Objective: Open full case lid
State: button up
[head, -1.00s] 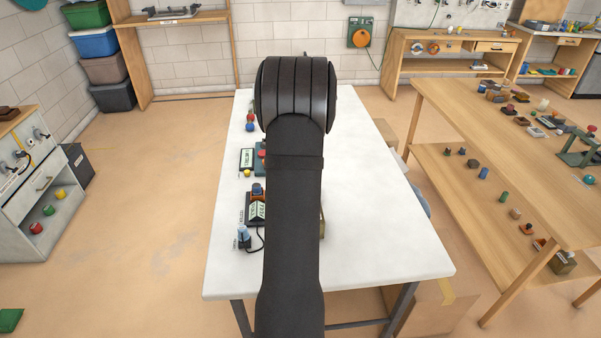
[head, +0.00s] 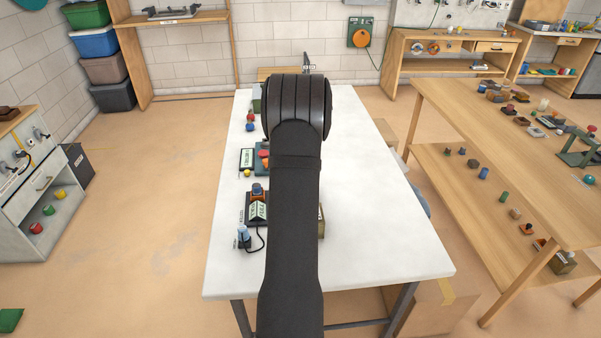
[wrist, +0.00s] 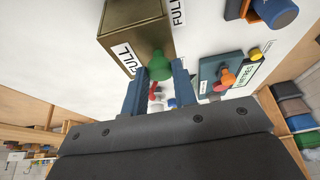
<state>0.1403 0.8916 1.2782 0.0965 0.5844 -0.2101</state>
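The full case is an olive-brass box (wrist: 133,25) with a white FULL label (wrist: 126,59) at the top of the wrist view. A green knob (wrist: 159,66) sits at its near end, and the case looks closed. My gripper (wrist: 159,68) is open, its two blue-grey fingers on either side of the green knob. I cannot tell whether they touch it. In the head view only a sliver of the case (head: 321,222) shows right of my arm, which hides my gripper and the rest of the case.
The white table (head: 375,220) is clear on its right side. A blue METRES device (wrist: 215,75) with red and yellow knobs is beside the case. Another device with a blue knob (head: 257,189) and a corded blue plug (head: 243,235) stand left of my arm.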

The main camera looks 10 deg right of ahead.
grip_shut()
jog(key=d, duration=0.7)
jog(key=o, duration=0.9)
grip_release()
jog(key=shift+r, duration=0.1)
jog(key=v, duration=1.7)
jog(key=shift+r, duration=0.2)
jog(key=shift+f, duration=0.1)
